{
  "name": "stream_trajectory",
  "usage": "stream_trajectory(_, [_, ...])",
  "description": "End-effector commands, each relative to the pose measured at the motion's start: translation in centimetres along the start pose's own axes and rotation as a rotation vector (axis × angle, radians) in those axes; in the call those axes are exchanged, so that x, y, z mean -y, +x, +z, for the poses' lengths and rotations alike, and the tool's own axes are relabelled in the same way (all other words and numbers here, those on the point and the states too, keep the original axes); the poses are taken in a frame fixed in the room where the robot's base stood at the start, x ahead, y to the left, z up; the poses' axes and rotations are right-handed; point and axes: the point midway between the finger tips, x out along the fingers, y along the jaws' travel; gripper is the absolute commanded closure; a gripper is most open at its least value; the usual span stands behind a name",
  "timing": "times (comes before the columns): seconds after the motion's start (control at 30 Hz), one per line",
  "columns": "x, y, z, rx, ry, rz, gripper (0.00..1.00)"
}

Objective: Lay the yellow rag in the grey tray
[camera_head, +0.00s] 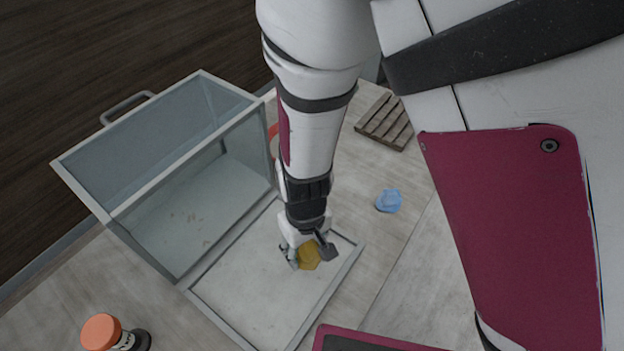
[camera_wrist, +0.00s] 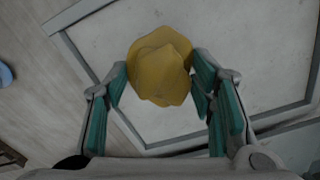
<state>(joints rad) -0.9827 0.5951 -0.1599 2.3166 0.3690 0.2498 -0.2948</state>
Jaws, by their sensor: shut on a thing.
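The yellow rag (camera_head: 309,256) is a small crumpled bundle. It also shows between my fingers in the wrist view (camera_wrist: 160,70). My gripper (camera_head: 306,252) points down and is shut on the rag, with a teal-padded finger on either side. The grey tray (camera_head: 250,295) is a shallow, pale-floored tray with a grey rim, and it also shows in the wrist view (camera_wrist: 270,60). My gripper and the rag are over its right part, inside the rim. I cannot tell whether the rag touches the tray floor.
A clear-walled box-like cover (camera_head: 185,190) with a handle (camera_head: 127,107) stands along the tray's left side. A blue lump (camera_head: 389,200) and a slatted wooden rack (camera_head: 385,121) lie to the right. An orange-capped jar (camera_head: 112,334) is at the lower left. A red thing is partly hidden behind my arm.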

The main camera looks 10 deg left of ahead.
Motion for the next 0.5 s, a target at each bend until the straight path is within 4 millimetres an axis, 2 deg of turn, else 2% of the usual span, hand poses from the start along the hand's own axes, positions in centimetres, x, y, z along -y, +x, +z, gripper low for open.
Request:
stream_trajectory(0.03, [-0.5,0.4,-1.5,-0.003,-0.002,0.001,0.72])
stream_trajectory(0.2, [-1.4,0.7,-4.5,-0.002,-0.001,0.000,0.72])
stream_trajectory(0.3, [-1.7,0.7,-5.4,-0.001,0.000,0.000,0.72])
stream_trajectory(0.5, [-1.8,1.2,-5.8,0.002,0.000,-0.001,0.72])
